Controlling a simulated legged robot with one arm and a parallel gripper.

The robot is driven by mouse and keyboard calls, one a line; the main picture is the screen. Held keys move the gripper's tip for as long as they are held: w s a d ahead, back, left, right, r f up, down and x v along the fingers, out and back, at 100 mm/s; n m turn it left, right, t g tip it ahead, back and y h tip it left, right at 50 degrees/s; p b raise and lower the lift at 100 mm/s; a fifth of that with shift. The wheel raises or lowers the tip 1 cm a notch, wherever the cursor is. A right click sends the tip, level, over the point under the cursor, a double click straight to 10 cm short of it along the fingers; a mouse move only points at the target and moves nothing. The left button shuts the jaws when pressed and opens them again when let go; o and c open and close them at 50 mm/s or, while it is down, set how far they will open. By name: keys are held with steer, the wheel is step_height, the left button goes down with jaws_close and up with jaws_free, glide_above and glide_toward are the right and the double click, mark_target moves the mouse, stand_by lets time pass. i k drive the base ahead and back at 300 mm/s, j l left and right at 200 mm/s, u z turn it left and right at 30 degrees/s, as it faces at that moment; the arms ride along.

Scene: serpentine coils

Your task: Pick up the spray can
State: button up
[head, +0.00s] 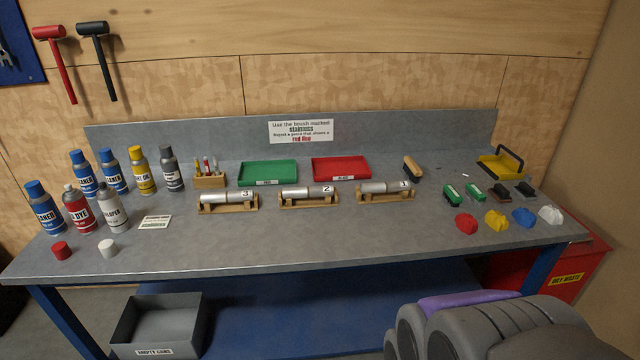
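Several spray cans stand upright at the left end of the grey workbench. In front are a blue-capped cleaner can (44,207), an uncapped red dye can (78,212) and an uncapped silver developer can (112,210). Behind them stand two blue cleaner cans (83,173) (114,172), a yellow can (143,171) and a dark grey can (172,169). The pictures do not show which can the task means. Grey rounded parts of my own body, with a purple piece, fill the bottom right, away from the cans. I cannot make out gripper fingertips there.
A red cap (61,250) and a white cap (107,248) lie before the cans, beside a small card (155,222). Metal cylinders on wooden stands (228,208), green (268,173) and red (340,168) trays and brushes occupy the bench. Its front middle is clear. A grey bin (158,325) sits below.

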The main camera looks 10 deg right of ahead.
mark_target(81, 213)
steer(key=u, duration=1.45)
